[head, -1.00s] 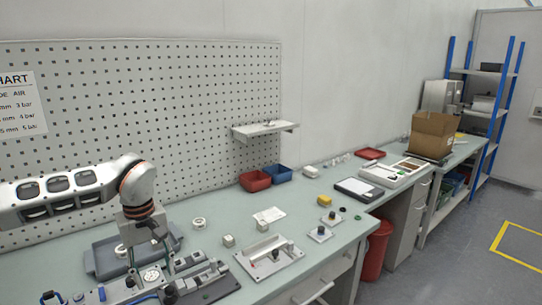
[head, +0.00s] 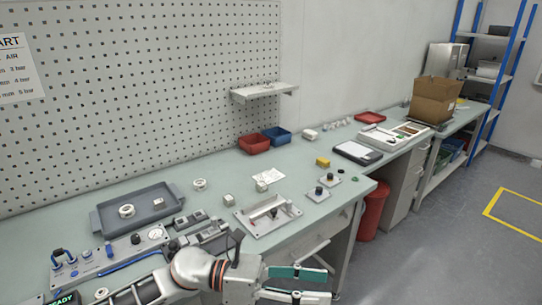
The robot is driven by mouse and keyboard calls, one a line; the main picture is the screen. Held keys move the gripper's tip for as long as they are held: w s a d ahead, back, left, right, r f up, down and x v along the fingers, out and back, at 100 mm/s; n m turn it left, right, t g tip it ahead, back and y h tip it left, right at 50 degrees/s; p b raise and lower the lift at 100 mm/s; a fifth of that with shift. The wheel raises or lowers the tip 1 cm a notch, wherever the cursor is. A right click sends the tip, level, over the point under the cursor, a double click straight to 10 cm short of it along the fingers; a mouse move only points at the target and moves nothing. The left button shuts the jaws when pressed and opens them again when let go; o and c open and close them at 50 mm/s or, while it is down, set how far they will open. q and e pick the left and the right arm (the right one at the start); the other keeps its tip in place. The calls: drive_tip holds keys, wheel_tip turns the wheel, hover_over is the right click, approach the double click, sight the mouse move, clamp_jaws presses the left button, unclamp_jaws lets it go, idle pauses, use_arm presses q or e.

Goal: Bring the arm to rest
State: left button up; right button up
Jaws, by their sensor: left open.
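My left arm comes in low from the bottom left, with its white wrist and orange-ringed joint in front of the bench's near edge. My left gripper (head: 322,285) points right at the bottom middle of the head view. Its two fingers are apart with nothing between them, and the upper one shows a green pad. The gripper appears to be clear of the bench top, over the floor side. My right gripper is not in view.
The green bench (head: 180,182) carries a grey tray (head: 104,219) with a white ring, a fixture with a gauge (head: 155,234), a metal plate (head: 287,214), and small parts. Red (head: 254,144) and blue (head: 277,136) bins stand behind. A red waste bin (head: 371,212) stands below. Open floor lies right.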

use_arm(q)
drive_tip(key=w+a+n+t+h, duration=0.1)
drive_tip(key=w+a+n+t, duration=0.15)
drive_tip(key=n+t, duration=0.5)
drive_tip(key=w+a+n+t, duration=0.25)
drive_tip(key=n+t, duration=0.25)
drive_tip(key=n, duration=0.6)
drive_tip(key=w+a+f+n+t+y, duration=0.3)
drive_tip(key=a+f+n+t+y, duration=0.45)
drive_tip(key=f+n, duration=0.5)
drive_tip(key=s+a+f+n+g+y, duration=0.3)
drive_tip(key=s+a+f+n+y, duration=0.1)
drive_tip(key=s+a+f+n, duration=0.4)
drive_tip(key=s+a+f+n+g+y, duration=0.4)
drive_tip(key=s+a+f+n, duration=0.4)
drive_tip(key=f, duration=0.4)
drive_tip(key=shift+a+f+y, duration=0.2)
drive_tip(key=shift+a+y, duration=0.25)
drive_tip(key=shift+a, duration=0.25)
drive_tip(key=shift+s, duration=0.1)
drive_tip(key=c, duration=0.5)
drive_tip(key=shift+o, duration=0.2)
drive_tip(key=shift+a, duration=0.1)
